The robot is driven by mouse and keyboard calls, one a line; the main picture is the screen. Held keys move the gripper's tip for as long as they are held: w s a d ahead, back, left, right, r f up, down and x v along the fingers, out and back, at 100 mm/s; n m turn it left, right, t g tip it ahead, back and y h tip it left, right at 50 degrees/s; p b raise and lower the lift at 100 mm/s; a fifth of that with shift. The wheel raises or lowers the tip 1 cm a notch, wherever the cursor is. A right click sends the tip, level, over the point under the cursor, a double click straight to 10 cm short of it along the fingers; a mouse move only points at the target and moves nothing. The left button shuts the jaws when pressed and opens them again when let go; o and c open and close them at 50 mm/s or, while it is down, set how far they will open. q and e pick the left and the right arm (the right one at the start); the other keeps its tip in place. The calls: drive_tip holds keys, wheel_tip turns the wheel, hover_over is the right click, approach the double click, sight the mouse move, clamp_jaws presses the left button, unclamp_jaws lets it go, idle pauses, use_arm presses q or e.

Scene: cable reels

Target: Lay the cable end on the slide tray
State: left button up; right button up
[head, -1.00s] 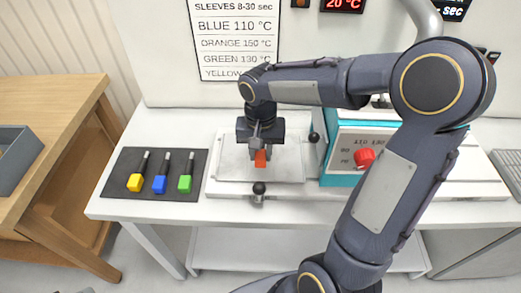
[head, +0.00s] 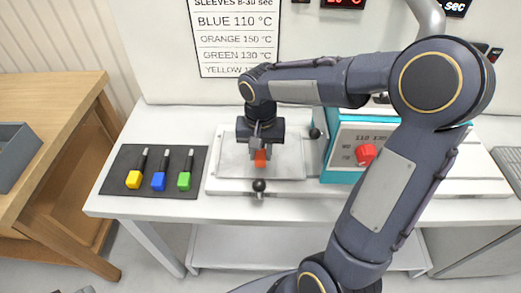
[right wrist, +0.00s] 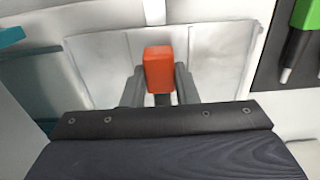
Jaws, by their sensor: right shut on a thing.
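The slide tray (head: 236,162) is a pale, flat metal plate on the white bench, with a black knob (head: 259,185) at its front. My right gripper (head: 261,150) points down over the middle of the tray. It is shut on the cable end, whose orange sleeve (head: 260,160) shows between the fingers. In the right wrist view the orange end (right wrist: 159,68) stands between the two grey fingers, with the tray surface (right wrist: 215,55) behind it. I cannot tell whether the cable end touches the tray. My left gripper is not in view.
A dark mat (head: 122,178) left of the tray holds yellow, blue and green-ended pieces. A teal-sided heater box (head: 340,145) with a red knob (head: 366,154) stands close on the right. A temperature sign (head: 236,35) hangs behind. A wooden desk (head: 60,105) stands at left.

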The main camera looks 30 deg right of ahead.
drive_tip(key=shift+f+b, duration=0.9)
drive_tip(key=shift+f, duration=0.35)
drive_tip(key=o, duration=1.1)
drive_tip(key=shift+r, duration=0.1)
wheel_tip(320, 180, up, 8)
drive_tip(key=shift+f+p, duration=0.15)
drive_tip(key=shift+p, duration=0.2)
wheel_tip(320, 180, up, 11)
drive_tip(key=p, duration=0.9)
drive_tip(key=shift+p, duration=0.3)
